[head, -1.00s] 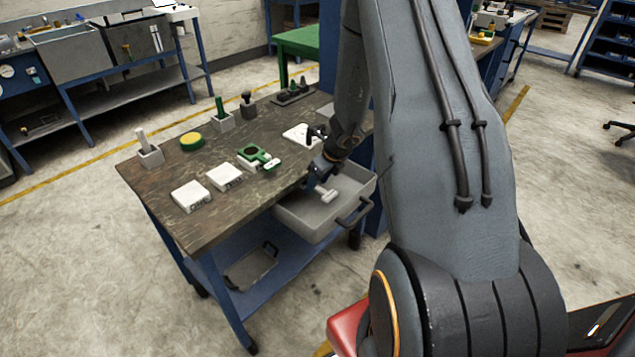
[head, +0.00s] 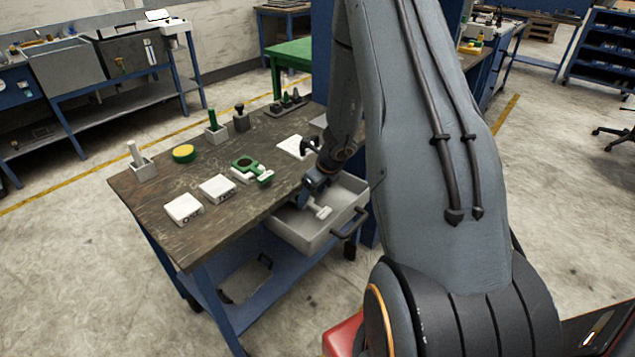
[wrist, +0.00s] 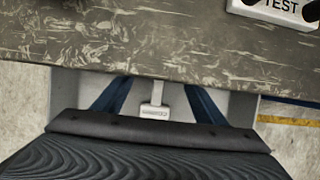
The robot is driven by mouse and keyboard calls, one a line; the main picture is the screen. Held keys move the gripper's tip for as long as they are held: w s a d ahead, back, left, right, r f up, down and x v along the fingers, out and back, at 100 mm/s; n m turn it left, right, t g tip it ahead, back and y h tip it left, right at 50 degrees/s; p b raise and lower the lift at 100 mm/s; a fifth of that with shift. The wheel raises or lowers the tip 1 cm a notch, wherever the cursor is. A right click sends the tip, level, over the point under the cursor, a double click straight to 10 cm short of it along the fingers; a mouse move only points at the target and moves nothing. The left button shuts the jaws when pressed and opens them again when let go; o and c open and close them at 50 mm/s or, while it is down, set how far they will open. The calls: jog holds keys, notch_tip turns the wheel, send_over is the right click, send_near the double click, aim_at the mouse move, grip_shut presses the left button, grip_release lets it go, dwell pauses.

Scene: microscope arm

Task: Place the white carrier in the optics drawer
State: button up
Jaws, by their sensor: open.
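The white carrier (head: 321,212) is a small T-shaped piece inside the open grey optics drawer (head: 296,233), which is pulled out from under the bench's right side. In the wrist view, the carrier (wrist: 155,110) shows between my two blue fingers (wrist: 158,104), with gaps on both sides, so the gripper is open. Its upper part is hidden by the bench edge or runs out of sight. I cannot see clearly whether it rests flat on the drawer floor.
The bench top (head: 185,240) edge lies close beside my gripper. On it stand white blocks (head: 183,208), a green ring carrier (head: 250,170), a yellow disc (head: 184,153) and small holders (head: 143,167). The drawer's black handle (head: 350,223) sticks out in front.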

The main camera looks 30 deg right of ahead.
jog(key=shift+r+p, duration=0.35)
jog(key=shift+r, duration=0.1)
jog(key=v, duration=1.1)
jog(key=s+a+r+n+g, duration=0.1)
jog(key=s+a+r+n, duration=0.3)
jog(key=n, duration=0.6)
jog(key=s+a+r+n+h, duration=0.1)
jog(key=s+a+r+n, duration=0.3)
jog(key=s+a+n, duration=0.4)
jog(key=s+a+r+n+g+p, duration=0.1)
jog(key=s+a+r+n, duration=0.3)
jog(key=n, duration=1)
jog(key=s+a, duration=0.2)
jog(key=shift+s+a+g+h, duration=0.3)
jog(key=shift+s+a, duration=0.05)
jog(key=shift+a, duration=0.05)
jog(key=shift+f, duration=0.15)
notch_tip(320, 180, down, 2)
jog(key=shift+f+b, duration=0.25)
jog(key=shift+b, duration=0.9)
